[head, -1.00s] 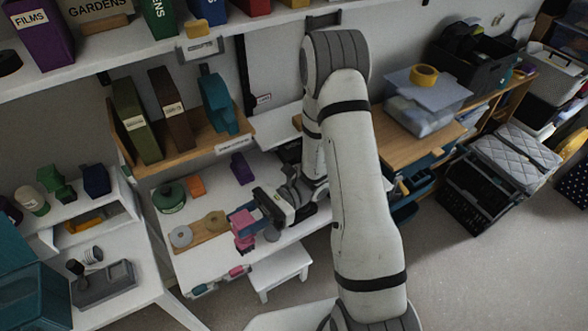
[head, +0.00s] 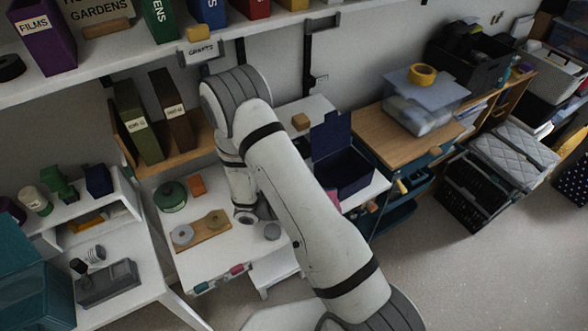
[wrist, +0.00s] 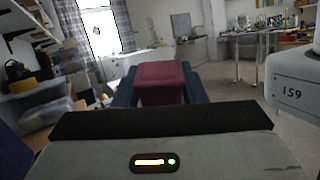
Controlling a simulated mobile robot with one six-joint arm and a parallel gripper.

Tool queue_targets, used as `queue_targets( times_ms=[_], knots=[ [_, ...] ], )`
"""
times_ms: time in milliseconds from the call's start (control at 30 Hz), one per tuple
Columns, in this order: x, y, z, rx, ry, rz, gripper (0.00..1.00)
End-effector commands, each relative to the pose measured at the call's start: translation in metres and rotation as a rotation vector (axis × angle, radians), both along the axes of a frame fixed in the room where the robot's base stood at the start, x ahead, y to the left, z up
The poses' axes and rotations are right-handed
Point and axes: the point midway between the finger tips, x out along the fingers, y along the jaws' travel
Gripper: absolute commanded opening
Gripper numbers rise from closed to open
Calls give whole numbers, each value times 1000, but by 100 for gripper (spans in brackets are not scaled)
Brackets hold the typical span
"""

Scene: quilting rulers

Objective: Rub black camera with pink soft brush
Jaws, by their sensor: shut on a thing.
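My gripper shows in the wrist view (wrist: 160,72), its two teal fingers shut on a pink-maroon block, which looks like the pink soft brush (wrist: 162,80). The brush's bristles cannot be made out. In the head view my arm hides the gripper. A small pink patch shows at the arm's right edge by the navy box; I cannot tell if it is the brush. I cannot pick out the black camera in either view.
An open navy box (head: 345,178) stands at the white table's right end. A green round tin (head: 171,197), an orange block (head: 197,185) and a wooden board with grey and tan discs (head: 202,233) lie left of my arm. A wooden desk (head: 400,140) stands to the right.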

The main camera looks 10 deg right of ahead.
Motion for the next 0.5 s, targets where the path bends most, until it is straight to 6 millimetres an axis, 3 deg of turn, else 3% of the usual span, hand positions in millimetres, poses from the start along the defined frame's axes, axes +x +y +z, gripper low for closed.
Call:
queue_targets(
  times_ms=[100,200,333,500],
  knots=[
    [44,13,0,-19,-5,264,8],
    [75,29,-1,-29,-11,447,8],
    [101,48,-2,-39,-20,609,8],
    [113,59,-2,-44,-24,692,8]
  ],
)
